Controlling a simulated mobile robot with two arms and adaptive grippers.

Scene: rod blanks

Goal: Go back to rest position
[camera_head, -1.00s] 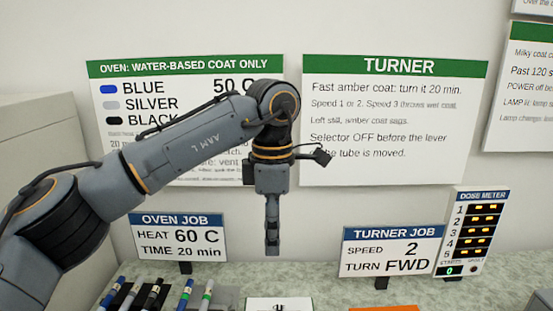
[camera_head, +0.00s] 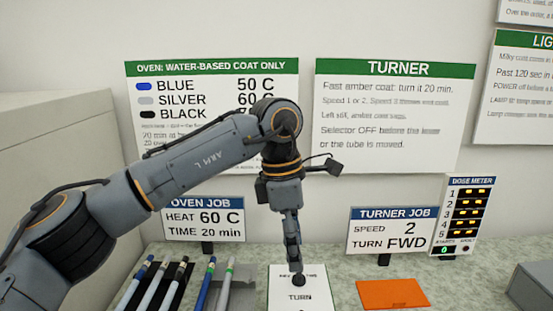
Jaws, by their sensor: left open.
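My left arm comes in from the left, and my left gripper (camera_head: 296,278) points down over the bench. It is open, with nothing seen between its fingers. Its tip overlaps a white card or plate marked TURN (camera_head: 300,299) in the picture; I cannot tell whether it touches. A round dark part shows at the fingertips, and I cannot tell whose it is. My right gripper is not in view.
Several rods (camera_head: 203,285) with blue, white, black and green ends lie in a holder at the front left. An orange mat (camera_head: 393,293) lies right of the white card. A grey box (camera_head: 532,288) stands at the right edge. Job signs (camera_head: 391,230) and a dose meter (camera_head: 466,217) stand behind.

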